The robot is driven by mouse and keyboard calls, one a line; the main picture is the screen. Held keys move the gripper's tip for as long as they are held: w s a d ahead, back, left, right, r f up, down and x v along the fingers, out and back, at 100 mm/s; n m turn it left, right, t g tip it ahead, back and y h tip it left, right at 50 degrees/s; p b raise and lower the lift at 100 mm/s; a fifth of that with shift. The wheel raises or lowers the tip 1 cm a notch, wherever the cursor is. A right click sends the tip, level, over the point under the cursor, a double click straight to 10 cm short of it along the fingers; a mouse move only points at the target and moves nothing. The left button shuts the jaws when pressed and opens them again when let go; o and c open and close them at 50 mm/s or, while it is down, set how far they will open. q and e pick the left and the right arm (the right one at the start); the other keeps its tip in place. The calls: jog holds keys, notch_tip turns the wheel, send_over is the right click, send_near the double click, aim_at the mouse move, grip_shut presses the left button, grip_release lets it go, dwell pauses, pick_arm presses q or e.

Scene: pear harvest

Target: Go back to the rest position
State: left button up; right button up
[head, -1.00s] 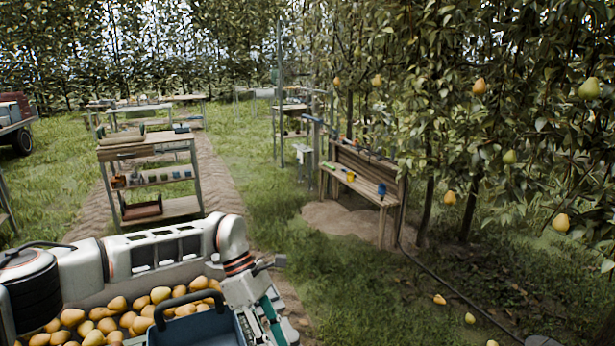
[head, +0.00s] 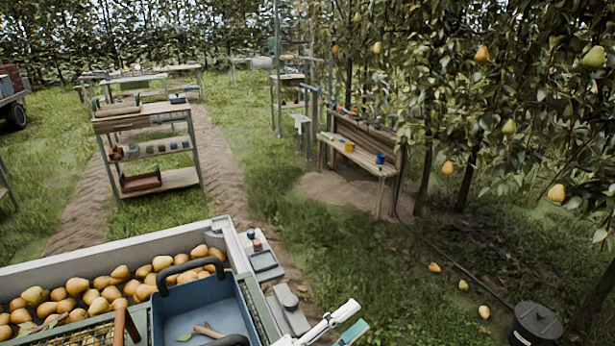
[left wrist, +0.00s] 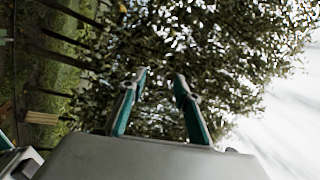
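My left gripper (head: 359,315) shows at the bottom of the head view, just right of the blue basket, with its fingers apart. In the left wrist view the two teal fingers of the left gripper (left wrist: 161,75) stand apart with nothing between them, against trees and sky. My right gripper is not seen in the head view. A teal and grey part at the lower left edge of the left wrist view is cut off, and I cannot tell what it is.
A blue basket (head: 187,308) holding a few leaves or twigs stands before a bin of pears (head: 60,294). A wooden bench (head: 352,155) and shelf table (head: 160,178) stand beyond. Pear trees (head: 500,60) rise at right; a dark lidded bucket (head: 537,322) sits lower right.

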pick_arm(q)
jog(key=s+a+f+n+t+y, duration=0.2)
jog(key=a+f+n+t+y, duration=0.2)
jog(key=a+f+n+y, duration=0.85)
jog(key=s+a+f+n+g+y, duration=0.1)
jog(key=s+a+f+n, duration=0.2)
jog(key=s+a+f, duration=0.1)
jog(key=s+a+f+n+g, duration=0.2)
jog(key=s+a+f+n, duration=0.1)
jog(key=s+a+f, duration=0.1)
jog(key=s+a+f+n+g+y, duration=0.1)
jog(key=s+a+f+n, duration=0.2)
jog(key=a+f, duration=0.3)
jog(key=shift+s+a+n+y, duration=0.2)
jog(key=shift+s+a, duration=0.1)
jog(key=shift+a, duration=0.2)
jog(key=shift+s+a+n+y, duration=0.15)
jog(key=shift+s+a, duration=0.15)
jog(key=shift+a, duration=0.2)
jog(key=shift+c, duration=0.6)
jog(key=shift+s, duration=0.1)
